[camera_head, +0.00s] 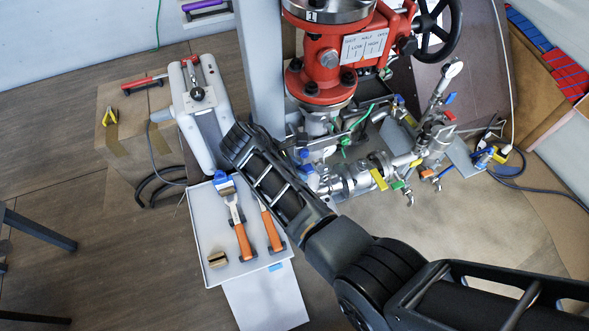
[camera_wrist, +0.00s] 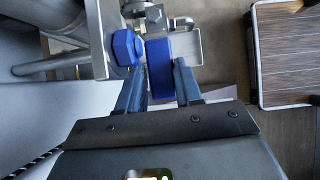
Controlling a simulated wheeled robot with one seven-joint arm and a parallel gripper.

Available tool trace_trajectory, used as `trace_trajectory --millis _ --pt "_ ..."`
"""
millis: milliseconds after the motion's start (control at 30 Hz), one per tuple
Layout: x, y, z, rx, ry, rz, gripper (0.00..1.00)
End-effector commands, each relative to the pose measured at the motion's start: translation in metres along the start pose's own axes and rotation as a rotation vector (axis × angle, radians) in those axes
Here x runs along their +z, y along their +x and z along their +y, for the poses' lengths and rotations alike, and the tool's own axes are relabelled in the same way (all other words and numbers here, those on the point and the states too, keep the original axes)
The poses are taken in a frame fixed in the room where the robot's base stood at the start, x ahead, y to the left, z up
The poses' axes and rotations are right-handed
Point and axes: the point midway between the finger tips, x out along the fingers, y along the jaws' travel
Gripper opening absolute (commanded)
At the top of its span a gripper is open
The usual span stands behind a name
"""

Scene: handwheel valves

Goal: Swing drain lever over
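In the wrist view, my gripper (camera_wrist: 160,72) has one finger on each side of a blue lever handle (camera_wrist: 160,68). A blue hexagonal knob (camera_wrist: 125,47) sits just left of the handle, beside metal fittings. In the head view, two small blue parts (camera_head: 306,155) show on the piping right beside my forearm; I cannot tell which is the lever. My fingers are hidden behind my arm there.
A red valve body (camera_head: 330,60) with a black handwheel (camera_head: 435,28) stands behind the silver pipework (camera_head: 350,178). A grey tray (camera_head: 216,240) with orange-handled tools lies left of my arm. A cardboard box (camera_head: 120,145) stands farther left.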

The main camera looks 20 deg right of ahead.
Motion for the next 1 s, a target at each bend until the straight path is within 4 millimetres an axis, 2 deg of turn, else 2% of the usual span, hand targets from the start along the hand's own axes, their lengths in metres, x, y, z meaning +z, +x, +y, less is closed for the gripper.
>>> trace_trajectory --millis 33,233,567,933,1000 --pt "0.000 0.001 -0.003 -0.001 -0.006 0.000 0.39" --pt "0.000 0.001 -0.003 0.001 -0.008 0.000 0.56" --pt "0.003 -0.004 -0.003 0.003 -0.008 0.000 0.56" --pt "0.026 -0.034 0.001 0.007 0.002 -0.003 0.57" --pt "0.031 -0.041 0.002 0.007 0.005 -0.003 0.63"
